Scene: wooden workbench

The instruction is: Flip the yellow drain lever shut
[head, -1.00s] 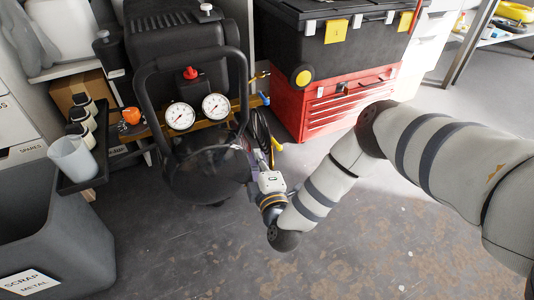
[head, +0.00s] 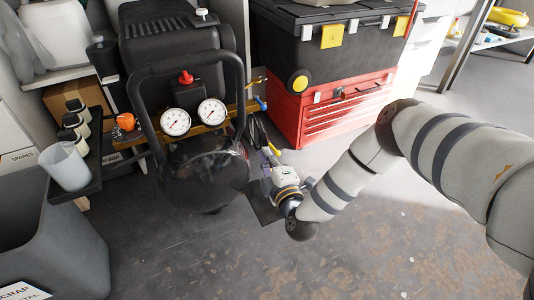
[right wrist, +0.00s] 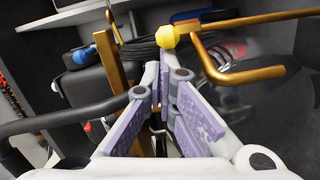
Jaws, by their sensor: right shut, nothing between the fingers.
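The yellow drain lever (head: 273,150) shows as a small yellow piece low beside the round black tank end in the head view. In the right wrist view, a yellow knob (right wrist: 168,37) sits by brass-coloured bars, just beyond my fingertips. I cannot tell the lever's angle. My right gripper (head: 268,163) is close to the lever on its near side. In the right wrist view, its grey-purple fingers (right wrist: 163,85) are closed together with nothing between them. A small gap seems to separate the tips from the knob, but contact is unclear. My left gripper is out of view.
The black compressor (head: 205,170) with two gauges and a looped handle stands at left of my gripper. A red toolbox (head: 335,108) stands behind to the right. A grey scrap bin (head: 50,240) is at front left. The floor (head: 220,260) in front is clear.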

